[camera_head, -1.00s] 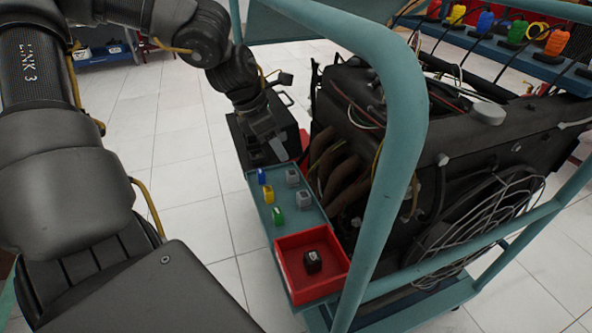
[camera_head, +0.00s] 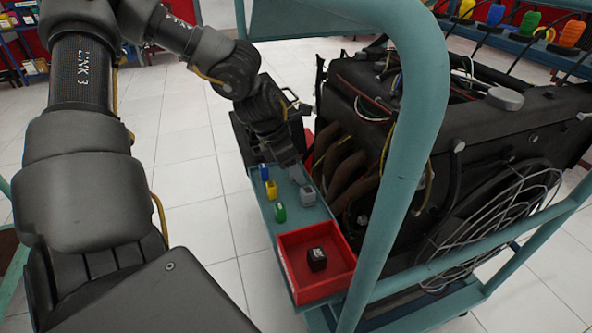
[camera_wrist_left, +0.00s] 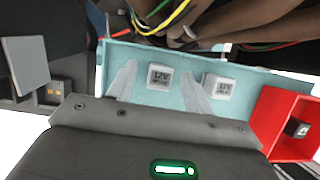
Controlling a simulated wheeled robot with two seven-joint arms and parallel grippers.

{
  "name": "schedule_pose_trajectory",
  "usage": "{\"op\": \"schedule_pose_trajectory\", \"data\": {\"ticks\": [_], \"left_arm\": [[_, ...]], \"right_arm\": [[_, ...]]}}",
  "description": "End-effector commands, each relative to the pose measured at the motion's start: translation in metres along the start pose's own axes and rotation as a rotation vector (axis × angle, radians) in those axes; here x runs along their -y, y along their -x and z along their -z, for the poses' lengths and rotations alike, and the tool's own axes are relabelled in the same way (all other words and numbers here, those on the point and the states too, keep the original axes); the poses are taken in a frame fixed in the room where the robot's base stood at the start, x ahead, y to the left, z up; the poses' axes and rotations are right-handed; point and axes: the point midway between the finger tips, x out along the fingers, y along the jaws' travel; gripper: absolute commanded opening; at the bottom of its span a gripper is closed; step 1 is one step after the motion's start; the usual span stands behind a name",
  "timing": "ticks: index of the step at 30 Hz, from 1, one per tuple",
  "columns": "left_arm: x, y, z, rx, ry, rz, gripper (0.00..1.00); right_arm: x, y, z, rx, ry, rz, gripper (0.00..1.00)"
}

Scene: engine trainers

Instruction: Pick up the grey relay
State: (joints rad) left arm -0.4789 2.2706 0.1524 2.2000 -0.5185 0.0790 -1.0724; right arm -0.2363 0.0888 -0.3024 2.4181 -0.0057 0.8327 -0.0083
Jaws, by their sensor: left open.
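Two grey relays lie on the teal tray (camera_head: 296,222). The nearer grey relay (camera_head: 308,197) shows clearly in the head view; the farther one is mostly hidden by my left gripper (camera_head: 291,168). In the left wrist view, one grey relay marked 12V (camera_wrist_left: 160,77) sits between the two open finger tips, with a gap on each side. The other grey relay (camera_wrist_left: 218,86) is just right of the right finger. The left gripper is open and holds nothing. My right gripper is out of view.
Blue (camera_head: 264,172), yellow (camera_head: 272,189) and green (camera_head: 280,213) relays stand along the tray's left side. A red bin (camera_head: 290,275) holding a black relay (camera_head: 316,259) is at the near end. The engine (camera_head: 440,120) and a teal frame post (camera_head: 405,170) are close on the right.

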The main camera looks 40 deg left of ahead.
Motion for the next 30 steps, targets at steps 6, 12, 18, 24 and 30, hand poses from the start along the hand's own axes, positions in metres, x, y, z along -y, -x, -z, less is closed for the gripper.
{"op": "schedule_pose_trajectory", "data": {"ticks": [6,12,18,24,30], "left_arm": [[-0.0002,-0.0131,-0.0002,0.0,0.001,-0.001,0.51],[-0.0003,-0.0124,-0.0004,0.001,0.001,-0.001,0.46],[-0.0003,-0.0124,-0.0004,0.001,0.001,-0.001,0.2],[-0.0003,-0.0123,-0.0004,0.001,0.001,-0.001,0.03],[-0.0003,-0.008,-0.0025,0.002,0.001,-0.001,0.03]], "right_arm": [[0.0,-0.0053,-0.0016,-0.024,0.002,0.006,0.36],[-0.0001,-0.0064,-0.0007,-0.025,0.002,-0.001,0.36],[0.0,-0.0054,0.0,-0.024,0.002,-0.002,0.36],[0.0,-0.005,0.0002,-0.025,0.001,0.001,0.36],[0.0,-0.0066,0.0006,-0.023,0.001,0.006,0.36]]}}
